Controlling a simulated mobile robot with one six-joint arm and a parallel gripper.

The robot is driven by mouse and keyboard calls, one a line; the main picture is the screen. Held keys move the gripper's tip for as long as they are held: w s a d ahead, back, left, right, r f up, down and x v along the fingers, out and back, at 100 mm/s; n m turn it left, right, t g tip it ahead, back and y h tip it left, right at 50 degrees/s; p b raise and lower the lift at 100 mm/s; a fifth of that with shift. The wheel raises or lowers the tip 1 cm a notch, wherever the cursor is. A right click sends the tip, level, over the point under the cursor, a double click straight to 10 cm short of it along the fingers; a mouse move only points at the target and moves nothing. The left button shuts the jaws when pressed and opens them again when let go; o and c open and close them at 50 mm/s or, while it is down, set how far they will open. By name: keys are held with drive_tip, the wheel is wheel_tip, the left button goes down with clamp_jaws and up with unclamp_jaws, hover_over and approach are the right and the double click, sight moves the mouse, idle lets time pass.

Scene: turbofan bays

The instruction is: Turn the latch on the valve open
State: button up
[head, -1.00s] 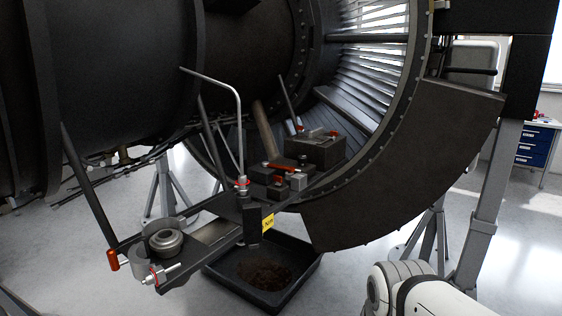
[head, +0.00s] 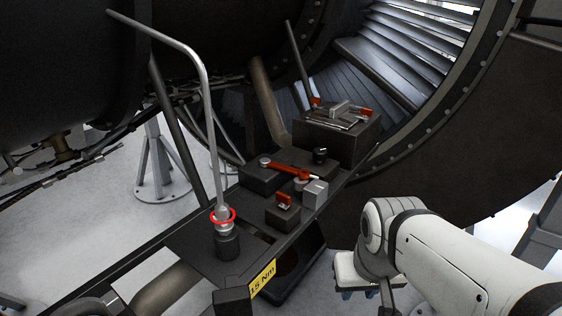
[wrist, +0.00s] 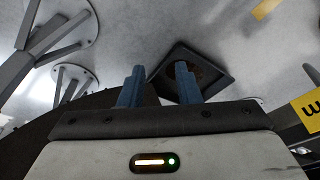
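A long red lever (head: 289,169) lies across a dark block (head: 259,181) on the bench in the head view, with a small silver block (head: 315,194) near its right end. A short red latch (head: 285,198) sits on a smaller dark block (head: 282,215) in front of it. I cannot tell for sure which of these is the valve's latch. My gripper (head: 358,292) hangs low, right of and apart from the bench. The wrist view shows its two blue fingers (wrist: 159,84) spread apart with nothing between them; no latch is seen there.
A tall bent bar (head: 210,120) with a red ring rises at the bench's left. A yellow "15 Nm" tag (head: 262,279) hangs at the front edge. A larger box (head: 338,136) with red parts stands behind. A black tray (wrist: 163,73) lies on the floor. The engine casing curves overhead.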

drive_tip(key=shift+w, duration=0.1)
wheel_tip(320, 180, up, 21)
drive_tip(key=n+g+p, duration=0.2)
drive_tip(key=n+g, duration=0.1)
drive_tip(key=n, duration=0.7)
hover_over(284, 194)
drive_tip(key=shift+a, duration=0.1)
wheel_tip(284, 194, down, 7)
drive_tip(key=shift+f+b, duration=0.2)
drive_tip(key=shift+b, duration=0.25)
drive_tip(key=shift+c, duration=0.2)
clamp_jaws()
